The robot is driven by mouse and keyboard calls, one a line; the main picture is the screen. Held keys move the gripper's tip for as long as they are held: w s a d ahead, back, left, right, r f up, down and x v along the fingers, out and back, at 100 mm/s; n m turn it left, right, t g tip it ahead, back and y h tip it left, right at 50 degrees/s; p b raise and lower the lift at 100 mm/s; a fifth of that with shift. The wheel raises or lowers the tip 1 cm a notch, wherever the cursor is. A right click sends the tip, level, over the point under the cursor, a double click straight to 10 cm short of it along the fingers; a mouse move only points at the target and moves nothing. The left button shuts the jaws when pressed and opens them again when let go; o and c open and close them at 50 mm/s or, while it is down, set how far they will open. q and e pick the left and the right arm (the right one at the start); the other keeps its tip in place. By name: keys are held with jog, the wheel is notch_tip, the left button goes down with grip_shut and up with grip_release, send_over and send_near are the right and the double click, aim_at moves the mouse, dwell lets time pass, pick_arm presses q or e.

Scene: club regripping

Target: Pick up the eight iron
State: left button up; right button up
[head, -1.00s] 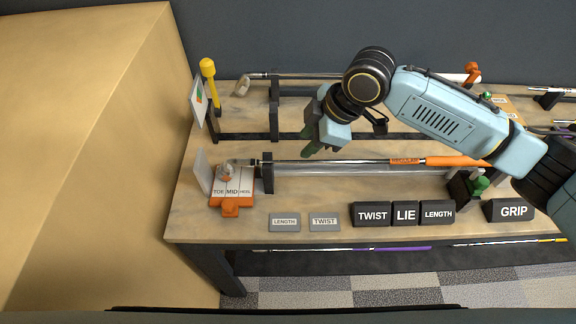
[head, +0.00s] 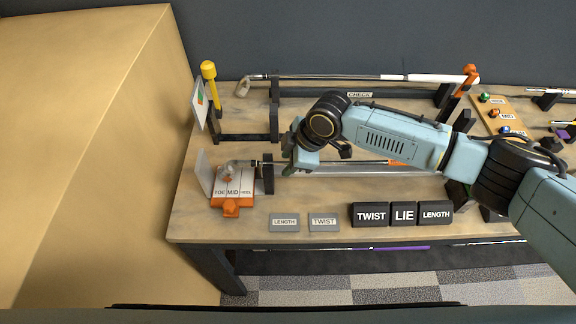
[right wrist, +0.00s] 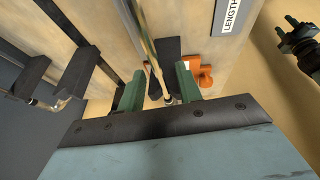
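A golf club with a steel shaft (head: 345,161) and an orange grip lies in the front stand. Its head (head: 229,169) is at the left by the TOE/MID/HEEL plate (head: 236,186). Another club (head: 330,76) with a white grip rests on the back stand. No number is readable, so I cannot tell which is the eight iron. My right gripper (head: 290,165) is over the front club's shaft near the left support. In the right wrist view its green fingers (right wrist: 157,78) are apart with the shaft between them. A dark part (right wrist: 300,42) there may be my left gripper.
The front support (head: 267,174) is close to my right gripper. LENGTH (head: 284,222) and TWIST (head: 324,222) plates and several black label blocks (head: 404,213) line the front edge. A yellow-topped post (head: 209,75) stands back left. A large tan block (head: 90,140) is left of the table.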

jog(key=shift+x, duration=0.9)
grip_shut()
jog(key=shift+w+r, duration=0.1)
notch_tip(320, 180, up, 10)
jog(key=shift+b, duration=0.4)
jog(key=c, duration=0.7)
grip_release()
grip_shut()
